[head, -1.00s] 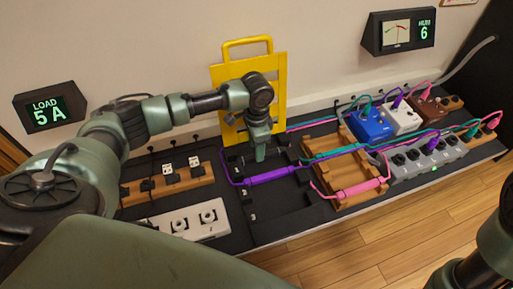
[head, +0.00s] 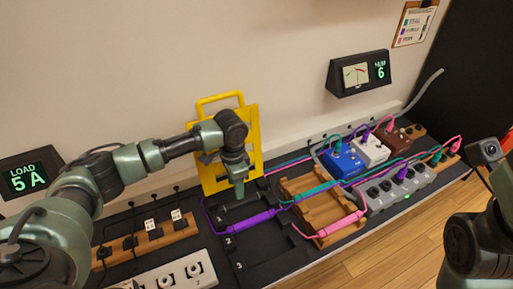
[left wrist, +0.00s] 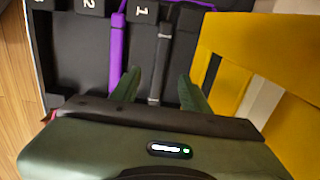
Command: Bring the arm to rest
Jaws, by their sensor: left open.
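My left gripper (head: 239,190) is in front of the yellow frame (head: 251,127), above the black numbered tray (head: 262,263). In the left wrist view its two green fingers (left wrist: 158,88) are spread apart, with nothing held between them. Below them lies slot 1 with a dark bar (left wrist: 157,70) in it. A purple cable's thick sleeve (head: 252,222) lies in slot 2 beside the gripper; it also shows in the left wrist view (left wrist: 117,55). My right arm stands at the right edge; its gripper is not clearly visible.
A wooden rack (head: 318,205) with a pink cable sleeve (head: 341,226) stands right of the tray. Blue (head: 345,162), white (head: 371,150) and brown (head: 395,140) pedals sit behind a grey power strip (head: 400,188). A wooden socket strip (head: 150,238) and a white outlet strip (head: 172,277) are at left.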

